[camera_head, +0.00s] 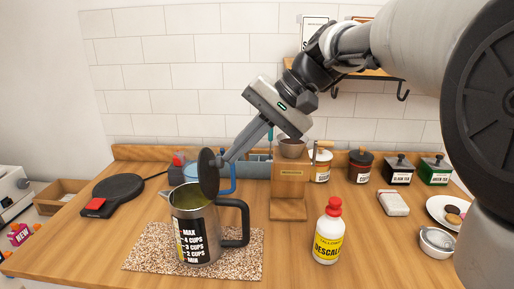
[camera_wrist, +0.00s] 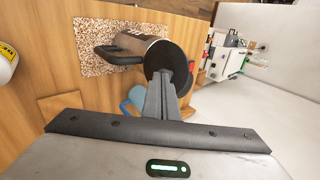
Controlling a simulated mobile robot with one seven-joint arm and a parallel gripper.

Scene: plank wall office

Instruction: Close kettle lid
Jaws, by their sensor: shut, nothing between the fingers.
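The kettle (camera_head: 196,228) stands upright on a speckled mat (camera_head: 140,256), with its black handle on the right and its spout on the left. Its dark round lid (camera_head: 208,172) is open and stands nearly vertical at the handle side of the rim. My gripper (camera_head: 222,160) is shut and empty, with its fingertips at the back of the lid, seemingly touching it. In the wrist view the fingertips (camera_wrist: 168,84) lie over the dark lid (camera_wrist: 168,60), which hides part of the kettle (camera_wrist: 132,46).
A wooden grinder stand (camera_head: 289,190) and a white descaler bottle (camera_head: 329,232) with a red cap stand right of the kettle. A black kettle base (camera_head: 112,190) lies at left. A blue-grey tray (camera_head: 255,166) is behind. Jars and a plate (camera_head: 440,209) are at right.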

